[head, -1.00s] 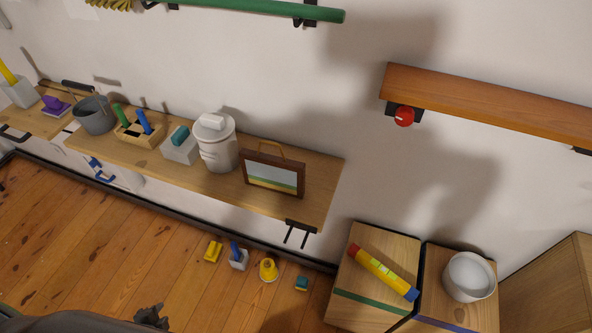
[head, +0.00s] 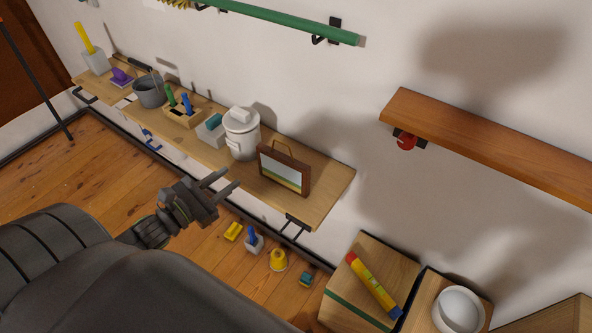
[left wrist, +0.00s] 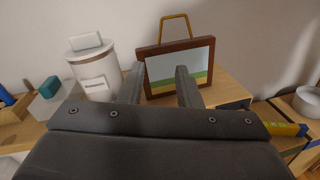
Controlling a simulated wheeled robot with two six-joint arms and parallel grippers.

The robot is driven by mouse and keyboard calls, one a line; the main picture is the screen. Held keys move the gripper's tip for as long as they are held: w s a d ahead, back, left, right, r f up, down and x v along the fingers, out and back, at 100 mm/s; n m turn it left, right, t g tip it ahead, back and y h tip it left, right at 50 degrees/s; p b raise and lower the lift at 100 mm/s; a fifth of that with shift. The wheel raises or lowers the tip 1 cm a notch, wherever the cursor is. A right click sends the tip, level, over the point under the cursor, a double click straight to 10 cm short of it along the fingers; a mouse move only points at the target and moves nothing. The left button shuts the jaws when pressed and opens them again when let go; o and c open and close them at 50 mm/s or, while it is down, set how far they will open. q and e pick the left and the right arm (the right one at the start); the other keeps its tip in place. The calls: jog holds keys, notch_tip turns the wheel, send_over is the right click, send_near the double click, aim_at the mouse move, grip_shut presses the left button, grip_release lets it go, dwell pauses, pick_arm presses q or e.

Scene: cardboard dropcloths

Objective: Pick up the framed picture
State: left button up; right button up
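The framed picture (head: 284,170) has a brown frame, a green and pale landscape and a tan handle on top. It stands upright near the right end of the wooden wall shelf (head: 325,190). My left gripper (head: 231,183) is open and empty, in front of the shelf and to the left of the picture in the head view. In the left wrist view the picture (left wrist: 165,68) stands ahead, and the two fingers (left wrist: 160,84) are apart, with one overlapping its left edge and one overlapping its middle. My right gripper is not in view.
A white lidded pot (head: 241,135) stands close to the picture's left. Further left are a sponge block (head: 211,129), a wooden tool holder (head: 183,115) and a grey bucket (head: 149,92). An orange-brown shelf (head: 490,140) juts from the wall at right. Boxes stand below right.

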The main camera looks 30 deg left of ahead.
pick_arm(q)
jog(key=b, duration=0.4)
send_near(272, 147)
jog(key=p+x, duration=0.6)
jog(key=x, duration=0.1)
jog(key=p+x, duration=0.3)
jog(key=x, duration=0.1)
jog(key=shift+w+r, duration=0.1)
jog(key=shift+r, duration=0.1)
jog(key=shift+w+d+f, duration=0.15)
jog(key=shift+w, duration=0.3)
jog(key=shift+c, duration=0.3)
